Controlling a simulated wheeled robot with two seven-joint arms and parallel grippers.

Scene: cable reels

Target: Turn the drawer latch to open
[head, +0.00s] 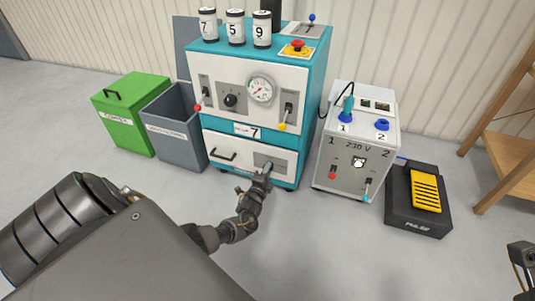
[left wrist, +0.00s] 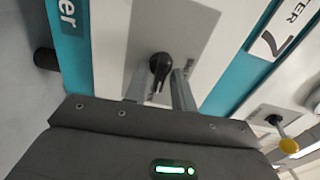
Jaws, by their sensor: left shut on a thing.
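The drawer (head: 246,153) is the white front at the bottom of the teal machine, with a black handle on its left part. It looks closed. The drawer latch (left wrist: 160,66) is a small black knob on a grey plate (left wrist: 145,40) at the drawer's right side. My left gripper (head: 267,172) reaches it from the front. In the left wrist view its two fingers (left wrist: 160,88) stand on either side of the latch, shut on it. In the head view the gripper largely hides the latch. Part of my right gripper (head: 522,256) shows at the right edge; its fingers are unclear.
A green bin (head: 130,115) and a grey bin (head: 177,130) stand left of the machine. A 230 V power box (head: 345,160) and a black pedal unit with a yellow pedal (head: 426,192) stand to the right. The floor in front is clear.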

